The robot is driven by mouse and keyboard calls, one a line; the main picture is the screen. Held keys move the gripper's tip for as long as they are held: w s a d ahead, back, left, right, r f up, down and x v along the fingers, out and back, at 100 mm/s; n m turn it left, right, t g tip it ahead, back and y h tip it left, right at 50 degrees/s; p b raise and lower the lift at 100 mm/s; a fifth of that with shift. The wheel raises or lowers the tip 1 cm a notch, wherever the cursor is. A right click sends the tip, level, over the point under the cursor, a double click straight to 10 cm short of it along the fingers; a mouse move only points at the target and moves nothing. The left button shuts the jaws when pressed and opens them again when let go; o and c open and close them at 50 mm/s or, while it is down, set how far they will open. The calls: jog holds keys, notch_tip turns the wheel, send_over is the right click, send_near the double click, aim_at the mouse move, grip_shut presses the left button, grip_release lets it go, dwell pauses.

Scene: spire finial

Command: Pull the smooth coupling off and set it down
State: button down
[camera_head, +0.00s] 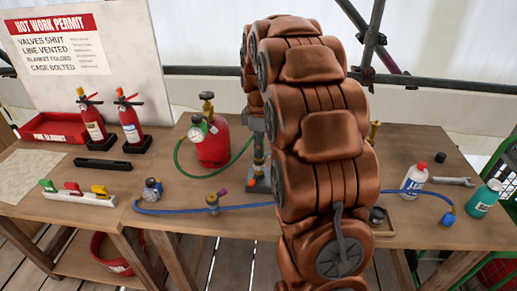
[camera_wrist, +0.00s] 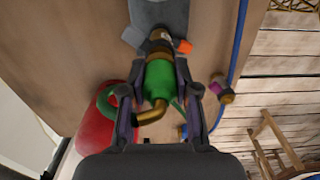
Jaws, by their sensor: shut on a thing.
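In the wrist view my gripper (camera_wrist: 164,88) has its two fingers on either side of a smooth green coupling (camera_wrist: 160,78) and is shut on it. A bent brass piece (camera_wrist: 151,114) sticks out from the coupling's near end. The far end of the coupling is at a brass fitting (camera_wrist: 160,41) in front of a grey mount (camera_wrist: 160,14); I cannot tell whether they are still joined. An orange part (camera_wrist: 184,47) sits beside the fitting. In the head view my arm hides most of the mount and the coupling.
A red cylinder (camera_head: 213,150) with a gauge and green hose (camera_head: 182,166) stands left of my arm. A blue hose (camera_head: 175,210) crosses the wooden bench (camera_head: 110,215) past a purple-handled fitting (camera_head: 213,204). Two extinguishers (camera_head: 131,122) stand further left.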

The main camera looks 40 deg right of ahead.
jog(key=shift+r+p, duration=0.55)
jog(key=shift+r, duration=1.75)
